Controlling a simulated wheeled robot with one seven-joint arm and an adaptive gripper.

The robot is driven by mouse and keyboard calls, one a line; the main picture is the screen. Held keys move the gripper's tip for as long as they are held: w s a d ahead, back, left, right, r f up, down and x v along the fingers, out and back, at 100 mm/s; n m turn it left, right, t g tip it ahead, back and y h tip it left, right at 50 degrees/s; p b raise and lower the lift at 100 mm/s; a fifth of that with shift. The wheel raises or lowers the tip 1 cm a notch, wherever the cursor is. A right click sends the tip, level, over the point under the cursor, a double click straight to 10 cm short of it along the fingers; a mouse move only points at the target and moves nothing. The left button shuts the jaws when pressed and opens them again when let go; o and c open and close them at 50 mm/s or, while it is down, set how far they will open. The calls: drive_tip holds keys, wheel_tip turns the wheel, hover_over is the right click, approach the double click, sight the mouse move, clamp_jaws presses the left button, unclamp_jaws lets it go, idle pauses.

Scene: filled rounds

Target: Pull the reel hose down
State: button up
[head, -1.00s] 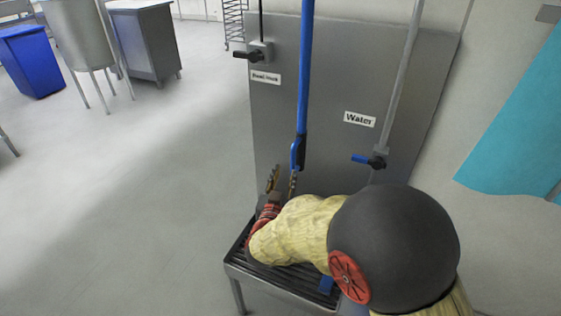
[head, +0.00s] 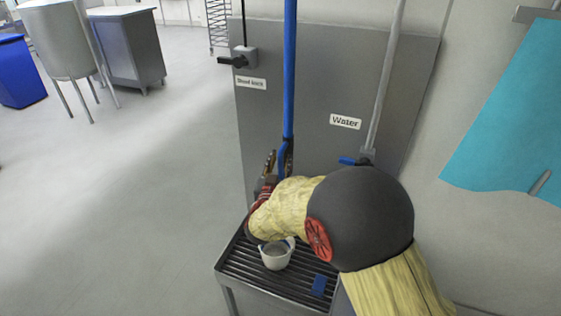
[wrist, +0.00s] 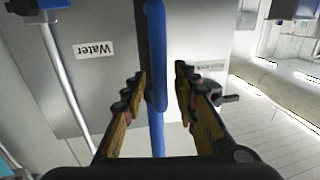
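The blue reel hose (head: 289,80) hangs down in front of the grey panel. Its lower end is partly hidden behind my arm in the head view. In the wrist view the hose (wrist: 156,60) runs between the two fingers of my gripper (wrist: 163,85), closer to the left finger. The fingers are apart, with a visible gap to the right finger. My gripper (head: 270,170) is at the hose's lower end in the head view, mostly hidden by my arm.
A slatted metal stand (head: 240,262) below holds a white bucket (head: 277,256) and a small blue block (head: 319,285). The panel (head: 335,65) carries a "Water" label (head: 345,121), a grey pipe (head: 386,80) with a blue-handled valve, and a black-handled valve (head: 240,58).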

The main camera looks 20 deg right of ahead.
drive_tip(key=shift+c, duration=0.5)
clamp_jaws()
idle(0.3)
